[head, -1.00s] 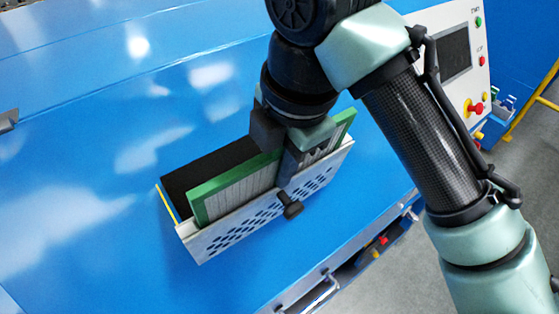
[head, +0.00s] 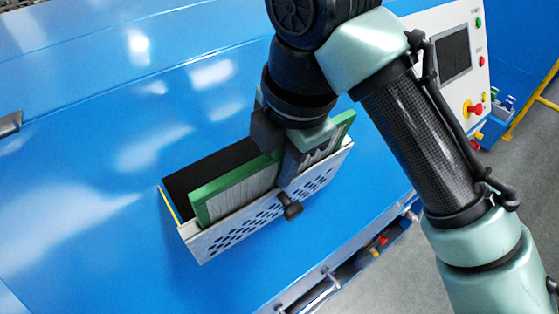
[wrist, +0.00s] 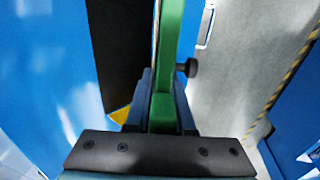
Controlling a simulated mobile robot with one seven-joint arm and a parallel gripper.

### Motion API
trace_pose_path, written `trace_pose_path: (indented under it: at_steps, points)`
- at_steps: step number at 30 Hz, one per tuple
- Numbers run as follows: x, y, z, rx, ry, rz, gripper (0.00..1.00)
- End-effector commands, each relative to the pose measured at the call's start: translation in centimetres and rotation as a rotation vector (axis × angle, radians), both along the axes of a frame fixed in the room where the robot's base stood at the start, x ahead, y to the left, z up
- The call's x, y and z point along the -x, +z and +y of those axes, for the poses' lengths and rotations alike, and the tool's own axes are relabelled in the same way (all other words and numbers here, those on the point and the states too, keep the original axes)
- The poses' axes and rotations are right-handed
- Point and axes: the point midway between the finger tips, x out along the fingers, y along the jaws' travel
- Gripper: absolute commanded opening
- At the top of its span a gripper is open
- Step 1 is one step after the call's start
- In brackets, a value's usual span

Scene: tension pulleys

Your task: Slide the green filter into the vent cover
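The green filter (head: 235,189) has a green frame and a grey pleated face. It stands inside the open vent cover (head: 262,218), a tilted pale perforated panel with a black knob, and its upper part shows above the cover's rim. My gripper (head: 280,160) is shut on the filter's top edge, one finger on each side. In the wrist view the green frame (wrist: 168,70) runs up between the fingers. The filter's lower edge is hidden behind the cover.
The cover hangs out from a dark opening (head: 215,170) in a blue machine (head: 80,170). A control panel (head: 455,65) with buttons is at the upper right. A handle (head: 322,292) is below, with grey floor beyond.

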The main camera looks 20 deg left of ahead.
Motion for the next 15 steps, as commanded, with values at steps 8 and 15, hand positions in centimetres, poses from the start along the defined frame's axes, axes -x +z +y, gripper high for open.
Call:
trace_pose_path:
  at_steps: [8, 15]
  points:
    - [0.0, 0.0, 0.0, 0.0, 0.0, 0.0, 0.54]
    - [0.0, 0.17, -0.05, 0.001, 0.0, -0.001, 0.54]
